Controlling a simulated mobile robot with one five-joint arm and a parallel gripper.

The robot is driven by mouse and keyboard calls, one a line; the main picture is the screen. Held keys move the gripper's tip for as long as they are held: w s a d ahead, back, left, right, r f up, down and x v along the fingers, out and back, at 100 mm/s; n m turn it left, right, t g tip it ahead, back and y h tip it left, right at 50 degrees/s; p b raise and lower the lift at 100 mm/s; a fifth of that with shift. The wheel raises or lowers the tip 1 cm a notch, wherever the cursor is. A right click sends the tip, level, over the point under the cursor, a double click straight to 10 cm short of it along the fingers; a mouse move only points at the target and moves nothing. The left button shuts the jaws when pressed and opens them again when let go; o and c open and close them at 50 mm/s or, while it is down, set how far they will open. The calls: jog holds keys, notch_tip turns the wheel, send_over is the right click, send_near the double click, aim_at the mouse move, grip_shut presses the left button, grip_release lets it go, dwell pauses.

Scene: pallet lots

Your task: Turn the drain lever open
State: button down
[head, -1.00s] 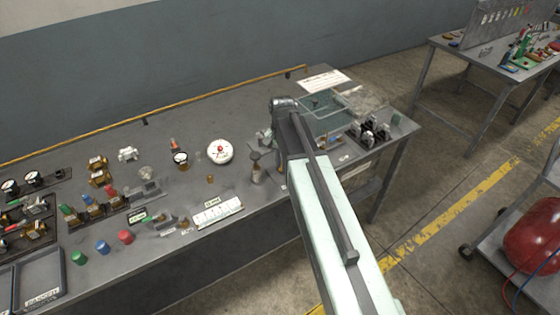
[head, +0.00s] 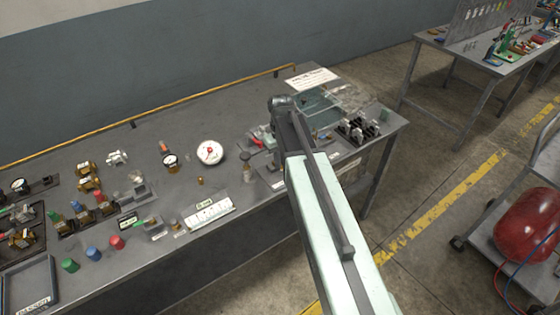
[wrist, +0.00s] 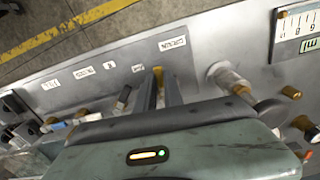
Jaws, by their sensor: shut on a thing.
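In the wrist view, my gripper (wrist: 160,84) reaches the bench edge with its two grey fingers on either side of a small yellow piece. This piece, which I take for the drain lever (wrist: 158,71), sits just below a white label reading DRAIN (wrist: 173,43). The gripper is shut on it. Most of the lever is hidden between the fingers and behind the gripper body, so its angle cannot be told. In the head view, my arm covers the fingertips and the lever.
A clear-sided tank (head: 318,103) stands beyond my wrist. A trolley with a red tank (head: 527,235) stands at right; the floor between is open.

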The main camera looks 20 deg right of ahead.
jog(key=shift+w+d+n, duration=0.15)
jog(key=shift+d+n, duration=0.05)
jog(key=shift+n, duration=0.3)
jog(key=c, duration=1.5)
grip_release()
jog(key=shift+o, duration=0.2)
notch_tip(320, 180, up, 8)
jog(key=p, duration=0.7)
jog(key=shift+p, duration=0.4)
jog(key=shift+f, duration=0.1)
